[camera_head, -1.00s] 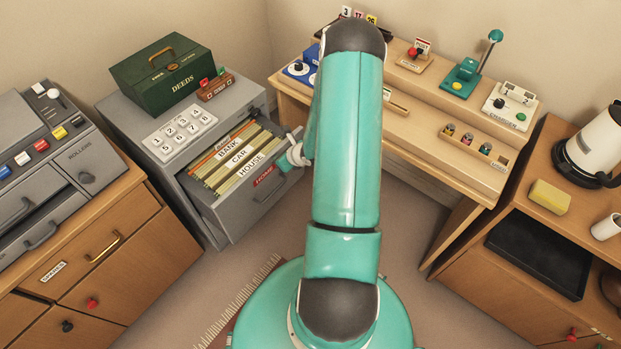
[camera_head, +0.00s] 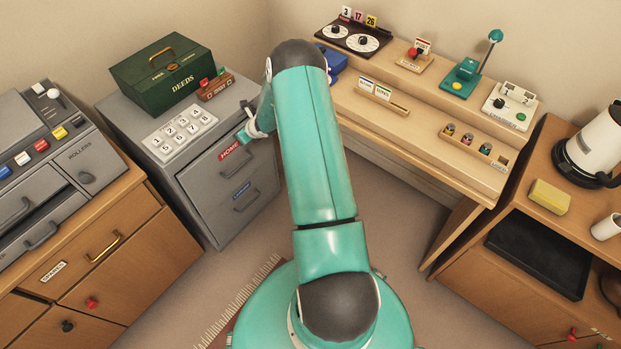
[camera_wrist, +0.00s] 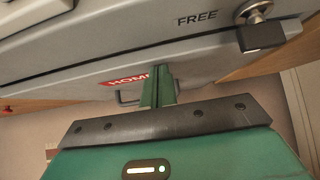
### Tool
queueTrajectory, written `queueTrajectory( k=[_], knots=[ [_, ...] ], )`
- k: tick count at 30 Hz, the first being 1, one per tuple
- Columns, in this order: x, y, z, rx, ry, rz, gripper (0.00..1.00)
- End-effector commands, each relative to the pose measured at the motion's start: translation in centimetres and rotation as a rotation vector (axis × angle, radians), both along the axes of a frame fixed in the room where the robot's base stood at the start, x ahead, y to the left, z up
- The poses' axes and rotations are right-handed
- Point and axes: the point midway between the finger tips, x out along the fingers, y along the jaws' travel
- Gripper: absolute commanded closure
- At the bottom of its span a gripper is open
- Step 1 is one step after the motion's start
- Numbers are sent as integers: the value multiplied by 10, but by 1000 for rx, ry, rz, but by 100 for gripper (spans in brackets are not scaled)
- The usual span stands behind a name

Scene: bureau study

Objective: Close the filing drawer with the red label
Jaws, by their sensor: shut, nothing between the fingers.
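The filing drawer with the red HOME label (camera_head: 228,151) is the upper drawer of the grey cabinet (camera_head: 208,210). Its front now sits about flush with the cabinet, and no folders show. The red label (camera_wrist: 127,80) also shows in the wrist view, partly hidden by my fingers. My gripper (camera_head: 243,138) is shut and empty, at the drawer front just right of the label. In the wrist view my green fingers (camera_wrist: 160,85) reach up to the drawer front, seemingly touching it or very near.
A lower drawer with a blue label (camera_head: 241,189) is shut. A green DEEDS box (camera_head: 165,77) and a keypad (camera_head: 180,133) sit on the cabinet. A lock with the word FREE (camera_wrist: 255,22) shows in the wrist view. A wooden desk (camera_head: 400,125) stands to the right.

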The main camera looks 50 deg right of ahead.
Motion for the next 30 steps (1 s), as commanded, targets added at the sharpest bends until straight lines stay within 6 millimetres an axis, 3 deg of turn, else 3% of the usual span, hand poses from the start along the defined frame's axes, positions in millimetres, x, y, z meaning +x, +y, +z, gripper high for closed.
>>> queueTrajectory(
  k=[9,30],
  knots=[
    [22,0,0,0,0,0,100],
    [25,3,3,4,-10,6,100]
  ],
)
